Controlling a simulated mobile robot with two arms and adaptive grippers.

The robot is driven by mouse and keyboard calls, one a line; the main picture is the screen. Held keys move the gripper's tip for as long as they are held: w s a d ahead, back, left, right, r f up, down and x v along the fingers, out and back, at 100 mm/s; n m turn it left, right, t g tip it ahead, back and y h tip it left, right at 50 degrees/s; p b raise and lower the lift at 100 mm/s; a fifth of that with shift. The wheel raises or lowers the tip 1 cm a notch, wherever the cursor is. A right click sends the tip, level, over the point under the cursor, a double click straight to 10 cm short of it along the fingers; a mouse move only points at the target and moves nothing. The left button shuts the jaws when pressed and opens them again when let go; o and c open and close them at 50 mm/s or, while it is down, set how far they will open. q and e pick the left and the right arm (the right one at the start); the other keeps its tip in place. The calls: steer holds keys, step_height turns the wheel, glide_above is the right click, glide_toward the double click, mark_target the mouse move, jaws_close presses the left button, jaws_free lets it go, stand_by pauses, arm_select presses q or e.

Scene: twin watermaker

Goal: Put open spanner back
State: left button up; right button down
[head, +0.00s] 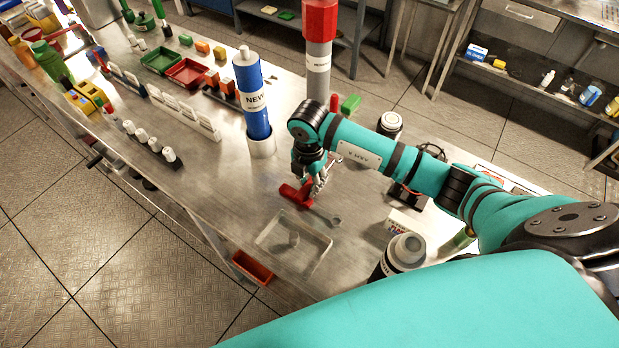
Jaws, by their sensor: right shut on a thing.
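The grey metal open spanner (327,217) is low over or on the steel bench, just in front of my right gripper. One end points right and toward the front. Its other end runs back to the fingertips. My right gripper (316,194) points down and is shut on the spanner, though the exact contact is small and partly hidden. A red tool-like piece (293,196) lies right beside the fingers on their left. I cannot tell whether it touches them. My left gripper is not in view.
A clear shallow tray (268,245) is in front of the gripper. A blue cylinder (247,90) and a red-topped grey cylinder (318,60) stand behind. A black-and-white canister (403,251) stands front right. A red bin (252,267) hangs at the bench edge.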

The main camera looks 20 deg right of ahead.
steer(key=shift+f, duration=0.3)
steer(key=c, duration=1.3)
jaws_free()
steer(key=shift+o, duration=1.1)
steer(key=shift+r, duration=0.6)
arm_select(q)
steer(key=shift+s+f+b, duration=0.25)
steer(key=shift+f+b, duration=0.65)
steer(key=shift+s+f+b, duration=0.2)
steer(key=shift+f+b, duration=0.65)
arm_select(e)
step_height(320, 180, up, 11)
steer(key=shift+r, duration=0.2)
